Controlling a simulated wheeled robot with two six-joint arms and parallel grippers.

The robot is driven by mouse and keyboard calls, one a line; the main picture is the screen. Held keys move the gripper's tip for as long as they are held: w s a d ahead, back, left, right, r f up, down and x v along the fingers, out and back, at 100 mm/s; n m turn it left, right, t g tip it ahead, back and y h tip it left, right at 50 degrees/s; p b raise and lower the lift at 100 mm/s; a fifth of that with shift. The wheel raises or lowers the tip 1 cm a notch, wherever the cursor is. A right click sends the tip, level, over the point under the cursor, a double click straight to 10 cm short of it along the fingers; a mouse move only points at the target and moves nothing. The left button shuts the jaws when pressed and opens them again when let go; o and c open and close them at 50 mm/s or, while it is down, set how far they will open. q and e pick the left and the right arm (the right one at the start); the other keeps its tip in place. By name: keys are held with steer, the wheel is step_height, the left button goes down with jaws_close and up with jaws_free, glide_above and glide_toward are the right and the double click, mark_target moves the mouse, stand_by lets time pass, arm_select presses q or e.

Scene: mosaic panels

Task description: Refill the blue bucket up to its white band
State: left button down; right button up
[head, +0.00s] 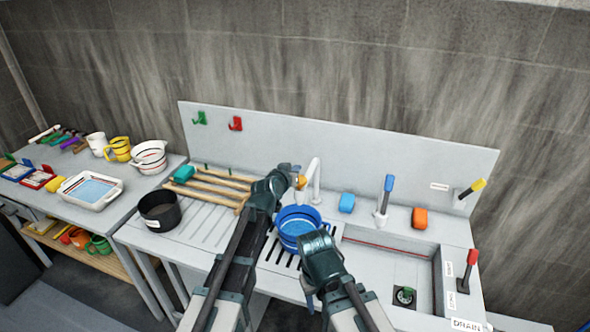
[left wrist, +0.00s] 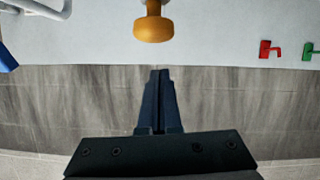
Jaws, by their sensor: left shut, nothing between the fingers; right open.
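The blue bucket (head: 298,222) stands upright on the slotted drain grid beside the sink, below the curved white spout (head: 316,172). Its inside looks blue; I cannot tell the water level or whether water is running. An orange knob (head: 300,182) sits beside the spout; it also shows in the left wrist view (left wrist: 153,28). My left gripper (head: 291,169) is shut and empty, close to the knob; in the wrist view its fingers (left wrist: 160,75) end a little apart from it. My right gripper (head: 318,243) is at the bucket's near side, open; its fingertips are mostly hidden.
A black pot (head: 159,210) and wooden slats (head: 215,188) are left of the bucket. A side table (head: 140,184) holds dishes.

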arm_select(q)
steer(key=p+v, duration=0.2)
steer(key=v, duration=0.7)
steer(key=shift+s, duration=0.2)
steer(key=shift+f, duration=0.1)
stand_by(0.4)
